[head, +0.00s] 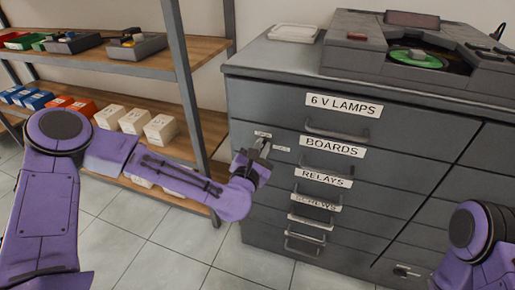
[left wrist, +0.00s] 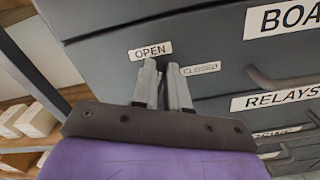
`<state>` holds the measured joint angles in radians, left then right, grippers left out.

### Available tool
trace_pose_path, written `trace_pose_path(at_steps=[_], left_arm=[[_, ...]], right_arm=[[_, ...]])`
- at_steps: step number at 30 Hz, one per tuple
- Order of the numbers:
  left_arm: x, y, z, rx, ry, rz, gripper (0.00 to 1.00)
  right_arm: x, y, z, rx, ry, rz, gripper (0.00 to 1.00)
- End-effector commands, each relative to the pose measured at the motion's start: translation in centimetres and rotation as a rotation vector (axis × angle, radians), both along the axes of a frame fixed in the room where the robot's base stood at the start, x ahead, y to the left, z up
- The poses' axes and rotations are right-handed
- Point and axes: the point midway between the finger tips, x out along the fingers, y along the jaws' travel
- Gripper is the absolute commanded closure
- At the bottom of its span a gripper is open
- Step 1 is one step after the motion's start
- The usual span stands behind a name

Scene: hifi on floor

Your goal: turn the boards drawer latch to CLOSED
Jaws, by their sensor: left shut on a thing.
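The boards drawer (head: 390,166), with its BOARDS label (head: 332,147), is in the grey cabinet and looks shut. At its left end are the OPEN label (head: 262,134) and the CLOSED label (head: 281,149). In the left wrist view the OPEN label (left wrist: 151,50) is above the fingertips and the CLOSED label (left wrist: 201,69) is to their right. My left gripper (head: 264,149) is at the latch spot between these labels; its fingers (left wrist: 161,78) are shut on the latch. The latch is mostly hidden by the fingers, so its angle is unclear. My right gripper is outside the view.
The 6 V LAMPS drawer (head: 400,122) is above; the relays (head: 323,178) and screws drawers are below. A turntable (head: 415,58) and a white tray (head: 293,33) stand on top. A shelf rack (head: 190,90) with boxes stands left of the cabinet, close to my left arm.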

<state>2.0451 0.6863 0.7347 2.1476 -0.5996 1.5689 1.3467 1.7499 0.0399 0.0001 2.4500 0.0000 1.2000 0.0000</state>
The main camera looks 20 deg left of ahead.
Motion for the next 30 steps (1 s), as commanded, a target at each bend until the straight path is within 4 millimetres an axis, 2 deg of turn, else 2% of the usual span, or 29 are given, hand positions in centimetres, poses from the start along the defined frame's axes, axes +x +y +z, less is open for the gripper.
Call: trace_pose_path(at_steps=[30], left_arm=[[-0.1,-1.1,-1.3,0.936,-0.032,0.0,1.0]], right_arm=[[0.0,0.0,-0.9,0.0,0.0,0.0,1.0]])
